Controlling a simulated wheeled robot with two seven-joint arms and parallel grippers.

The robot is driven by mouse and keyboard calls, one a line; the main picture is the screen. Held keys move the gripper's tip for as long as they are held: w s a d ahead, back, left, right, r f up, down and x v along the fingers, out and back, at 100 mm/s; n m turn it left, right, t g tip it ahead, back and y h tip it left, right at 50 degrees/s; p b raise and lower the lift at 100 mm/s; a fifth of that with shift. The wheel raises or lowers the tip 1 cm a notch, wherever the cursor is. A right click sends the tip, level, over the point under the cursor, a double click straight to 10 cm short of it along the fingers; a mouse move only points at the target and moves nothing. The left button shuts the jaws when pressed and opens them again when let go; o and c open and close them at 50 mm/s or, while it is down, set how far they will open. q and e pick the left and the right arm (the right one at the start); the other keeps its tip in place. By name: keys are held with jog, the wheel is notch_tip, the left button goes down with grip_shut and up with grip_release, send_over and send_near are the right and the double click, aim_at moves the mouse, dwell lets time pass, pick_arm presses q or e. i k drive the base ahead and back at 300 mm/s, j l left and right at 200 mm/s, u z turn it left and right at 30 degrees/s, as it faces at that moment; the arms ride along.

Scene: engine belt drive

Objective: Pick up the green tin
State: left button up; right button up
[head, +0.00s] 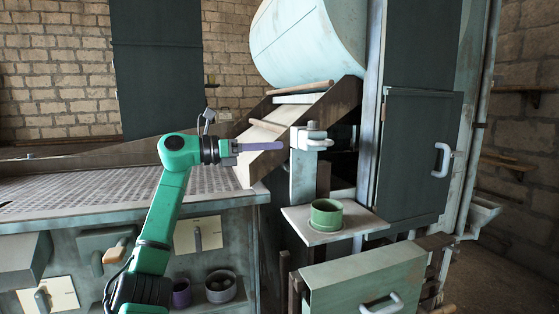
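The green tin (326,215) is a short, round, open-topped can. It stands upright on a small pale square shelf (352,220) right of the centre of the head view. My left gripper (232,149) is up and to the left of the tin, well apart from it, and points right. A thin purple-grey bar (262,146) extends from the gripper's tip in line with it. I cannot tell whether the fingers are closed on this bar. The tin is not held. My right gripper is not in view.
A pale upright post with a clamp-like head (311,138) stands behind and above the tin. A sloping chute (265,135) lies behind my gripper. A pale green drawer (367,276) is below the shelf, and a dark cabinet door (415,155) is to the right.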

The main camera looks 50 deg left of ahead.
aim_at(327, 215)
jog(key=u, duration=1.35)
